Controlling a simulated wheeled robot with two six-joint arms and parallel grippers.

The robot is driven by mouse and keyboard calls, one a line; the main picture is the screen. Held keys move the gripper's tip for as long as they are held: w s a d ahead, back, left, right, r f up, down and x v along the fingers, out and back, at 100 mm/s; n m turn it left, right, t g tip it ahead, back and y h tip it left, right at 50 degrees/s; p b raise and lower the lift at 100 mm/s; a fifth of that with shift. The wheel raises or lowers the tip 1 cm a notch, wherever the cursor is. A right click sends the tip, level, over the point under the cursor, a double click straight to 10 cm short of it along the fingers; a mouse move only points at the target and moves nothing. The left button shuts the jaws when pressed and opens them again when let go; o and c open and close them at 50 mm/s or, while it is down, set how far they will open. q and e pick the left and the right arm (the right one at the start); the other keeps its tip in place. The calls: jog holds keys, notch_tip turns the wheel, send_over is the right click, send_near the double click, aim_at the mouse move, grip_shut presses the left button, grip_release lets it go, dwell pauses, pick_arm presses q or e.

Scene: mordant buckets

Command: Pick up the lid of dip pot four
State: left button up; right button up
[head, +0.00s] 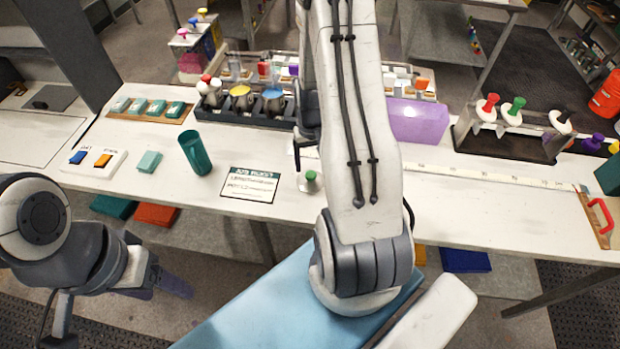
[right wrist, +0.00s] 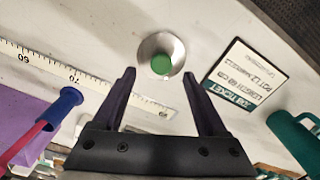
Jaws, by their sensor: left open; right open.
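A small round metal lid with a green knob (head: 310,182) lies on the white table beside the job ticket; it also shows in the right wrist view (right wrist: 161,60). I cannot read a pot number on it. My right gripper (right wrist: 160,74) is open and empty, with the lid showing just beyond and between its fingertips; they appear apart from it. In the head view my right arm hides part of the table's middle. My left gripper (head: 172,282) is open and empty, low in front of the table's near edge.
The job ticket (head: 249,184) and a teal cup (head: 195,153) stand left of the lid. A measuring strip (head: 470,171) runs along the right. A rack (head: 512,139) holds colored-knob pieces. A purple box (head: 415,120) stands behind my right arm.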

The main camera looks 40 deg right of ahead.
aim_at(311, 174)
notch_tip(311, 174, down, 3)
jog(key=shift+a+f+p, duration=0.1)
jog(key=shift+a+p, duration=0.05)
jog(key=shift+p, duration=0.55)
jog(key=shift+f, duration=0.6)
grip_shut()
jog(key=shift+r, duration=0.2)
